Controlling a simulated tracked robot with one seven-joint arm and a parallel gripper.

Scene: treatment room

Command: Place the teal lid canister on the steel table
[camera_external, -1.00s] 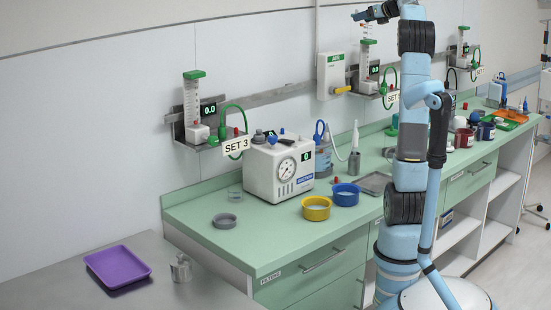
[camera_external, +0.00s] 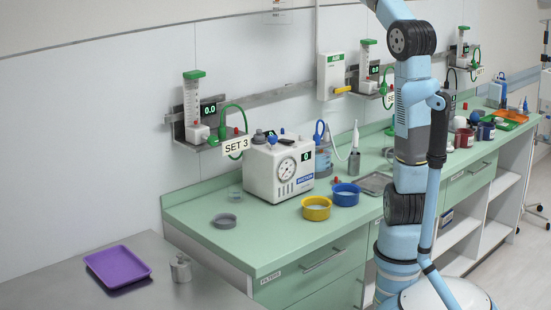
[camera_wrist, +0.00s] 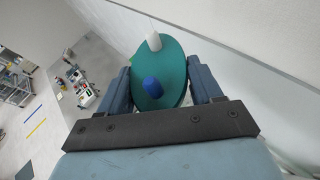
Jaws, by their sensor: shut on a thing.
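The teal lid canister (camera_wrist: 172,62) shows in the wrist view as a round teal lid with a blue knob and a pale piece at its far edge. My gripper (camera_wrist: 160,85) is shut on it, with one dark blue finger on each side. The canister's body is hidden under the lid. In the external view my gripper and the canister are out of the picture, above the top edge. The steel table (camera_external: 60,270) is at the lower left of the external view.
On the steel table are a purple tray (camera_external: 118,266) and a small metal pot (camera_external: 181,268). The green counter (camera_external: 262,232) beside it bears a white gauge box (camera_external: 278,170), a yellow dish (camera_external: 316,208) and a blue dish (camera_external: 345,194). The table's front left is bare.

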